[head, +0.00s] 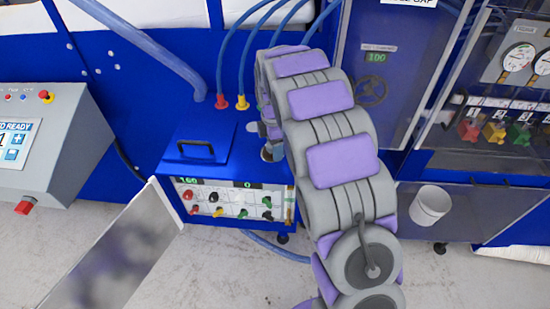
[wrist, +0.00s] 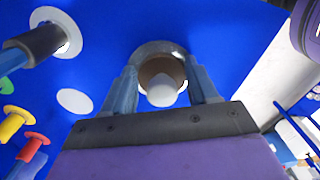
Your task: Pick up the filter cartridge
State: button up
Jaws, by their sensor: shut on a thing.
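The wrist view shows a small rounded piece with a white end and a brown body, which I take to be the filter cartridge (wrist: 161,92). It sits between the two blue-grey fingers of my gripper (wrist: 163,80), which are shut on it. A grey ring (wrist: 158,47) on a blue surface lies right behind it. I cannot tell whether the cartridge is still inside that ring. In the head view my arm hides most of the gripper and the cartridge, beside the blue box with hoses.
The blue box (head: 198,150) has a black handle and colored knobs on its front. A grey control panel (head: 60,140) stands at left. A white bucket (head: 429,205) sits at right by the dispenser cabinet. In the wrist view a dark-handled fitting (wrist: 40,45) and colored hose plugs (wrist: 12,124) are at left.

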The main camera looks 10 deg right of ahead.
jog(key=shift+a, duration=0.55)
jog(key=c, duration=0.3)
jog(key=shift+d, duration=0.2)
jog(key=shift+w+r, duration=0.1)
jog(key=shift+r, duration=0.05)
jog(key=shift+r, duration=0.25)
jog(key=shift+r+p, duration=0.35)
jog(key=shift+r, duration=8.25)
